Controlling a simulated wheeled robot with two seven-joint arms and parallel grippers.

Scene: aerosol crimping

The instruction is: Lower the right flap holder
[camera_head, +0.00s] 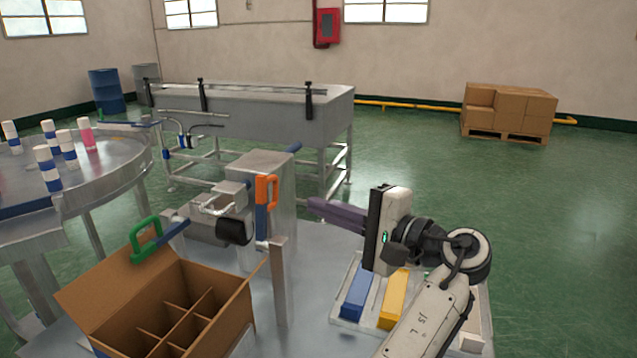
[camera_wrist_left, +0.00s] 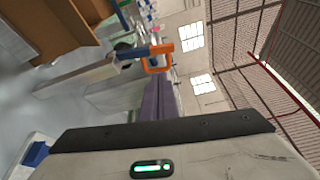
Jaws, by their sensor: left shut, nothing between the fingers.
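The right flap holder has an orange handle (camera_head: 266,192) on a blue bar (camera_head: 262,224). It stands upright by a grey metal post (camera_head: 281,280), beside the open carton (camera_head: 226,310). The orange handle also shows in the left wrist view (camera_wrist_left: 171,47), beyond the fingertips. The other flap holder, with a green handle (camera_head: 146,239), sits lower at the carton's back edge. My left gripper (camera_head: 314,206) has purple fingers, shut and empty, pointing left toward the orange handle with a gap between. The fingers also fill the middle of the left wrist view (camera_wrist_left: 156,98). My right gripper is out of view.
A white tray with a blue block (camera_head: 357,295) and a yellow block (camera_head: 394,298) lies below my left gripper. A grey machine (camera_head: 262,170) stands behind the orange handle. A round table (camera_head: 110,170) with several small bottles is at left.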

